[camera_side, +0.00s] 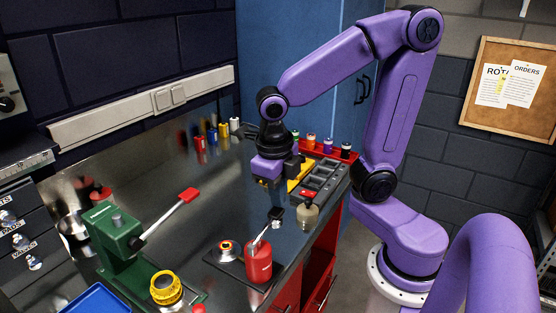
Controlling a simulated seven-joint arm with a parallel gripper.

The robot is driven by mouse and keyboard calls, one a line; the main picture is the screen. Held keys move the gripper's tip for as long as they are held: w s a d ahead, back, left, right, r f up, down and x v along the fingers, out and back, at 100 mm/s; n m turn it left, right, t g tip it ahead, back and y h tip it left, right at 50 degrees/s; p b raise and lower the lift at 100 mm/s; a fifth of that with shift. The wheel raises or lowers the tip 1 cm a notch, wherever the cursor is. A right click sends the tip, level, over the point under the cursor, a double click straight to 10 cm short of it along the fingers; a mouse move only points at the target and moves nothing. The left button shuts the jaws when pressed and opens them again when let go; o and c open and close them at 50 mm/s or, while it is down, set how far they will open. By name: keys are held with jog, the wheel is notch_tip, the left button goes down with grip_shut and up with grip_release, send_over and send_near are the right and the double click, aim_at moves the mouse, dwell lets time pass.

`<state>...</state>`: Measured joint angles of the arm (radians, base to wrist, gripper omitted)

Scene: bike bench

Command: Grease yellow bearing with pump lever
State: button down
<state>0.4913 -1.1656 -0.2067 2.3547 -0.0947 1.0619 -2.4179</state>
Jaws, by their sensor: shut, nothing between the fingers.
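A yellow ring-shaped part (167,288), which looks like the yellow bearing, sits at the lower left by the foot of the green press. A red pump can (258,262) stands upright at the front of the bench. Its lever (261,235) slants up to the right and ends in a black pad (276,214). Left of the can is a silver round part (227,248) with a red and yellow centre, on a dark plate. My gripper (271,184) points down above the bench, behind and apart from the black pad. It is shut and empty; its fingertips show small and dark.
The green press (118,243) has a long arm with a red handle (188,195). A beige bottle (307,217) stands close to the pump's pad. A grey tray (322,178) and small coloured bottles stand behind. The bench middle is clear.

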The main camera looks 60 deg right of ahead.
notch_tip(320, 180, up, 12)
jog(key=shift+r, duration=0.2)
jog(key=shift+f, duration=0.1)
dwell(0.7)
jog(key=s+f+m, duration=0.5)
jog(key=f+m, duration=0.2)
jog(key=m, duration=0.4)
jog(key=s+f+m+y, duration=0.1)
jog(key=s+f+m, duration=0.5)
jog(key=m, duration=0.6)
jog(key=shift+s+a+f+y, duration=0.25)
jog(key=shift+a+f+y, duration=0.05)
jog(key=shift+a+f, duration=0.2)
